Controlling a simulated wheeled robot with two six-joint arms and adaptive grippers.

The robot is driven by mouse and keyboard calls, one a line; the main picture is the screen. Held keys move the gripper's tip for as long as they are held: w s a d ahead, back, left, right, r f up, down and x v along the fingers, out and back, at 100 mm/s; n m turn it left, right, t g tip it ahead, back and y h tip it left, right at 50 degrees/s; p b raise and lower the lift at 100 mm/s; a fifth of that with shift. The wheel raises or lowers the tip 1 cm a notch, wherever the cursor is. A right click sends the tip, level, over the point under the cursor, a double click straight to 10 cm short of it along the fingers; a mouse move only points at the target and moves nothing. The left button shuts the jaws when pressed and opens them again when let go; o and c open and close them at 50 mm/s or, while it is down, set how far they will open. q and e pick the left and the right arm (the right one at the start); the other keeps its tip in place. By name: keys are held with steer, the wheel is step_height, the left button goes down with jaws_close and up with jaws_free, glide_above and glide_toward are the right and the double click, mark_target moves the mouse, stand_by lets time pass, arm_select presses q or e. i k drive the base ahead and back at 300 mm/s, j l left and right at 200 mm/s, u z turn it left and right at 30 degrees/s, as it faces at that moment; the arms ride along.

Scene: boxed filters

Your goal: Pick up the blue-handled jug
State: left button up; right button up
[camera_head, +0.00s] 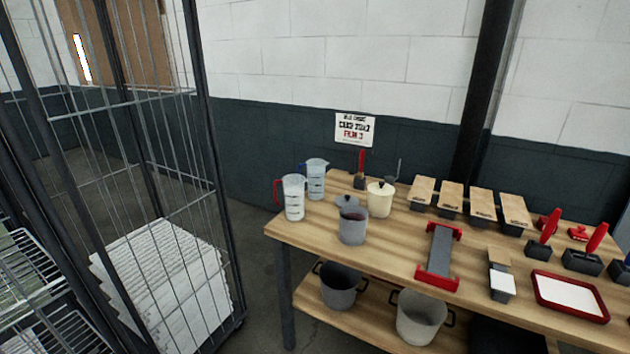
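The blue-handled jug (317,180) stands upright near the back left of the wooden table. It is clear with dark markings, and its blue handle points left. A similar jug with a red handle (294,199) stands just in front of it and to the left, and may hide a little of its lower side. Neither of my grippers shows in the head view.
The wooden table (390,266) also holds a grey pot (352,227), a cream lidded pot (380,201) and a red-ended grey rack (440,252). A wire cage trolley (217,200) with stacked white sheets stands left. Bare floor lies between trolley and table.

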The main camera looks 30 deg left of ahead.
mark_target(311, 180)
steer(key=u, duration=1.35)
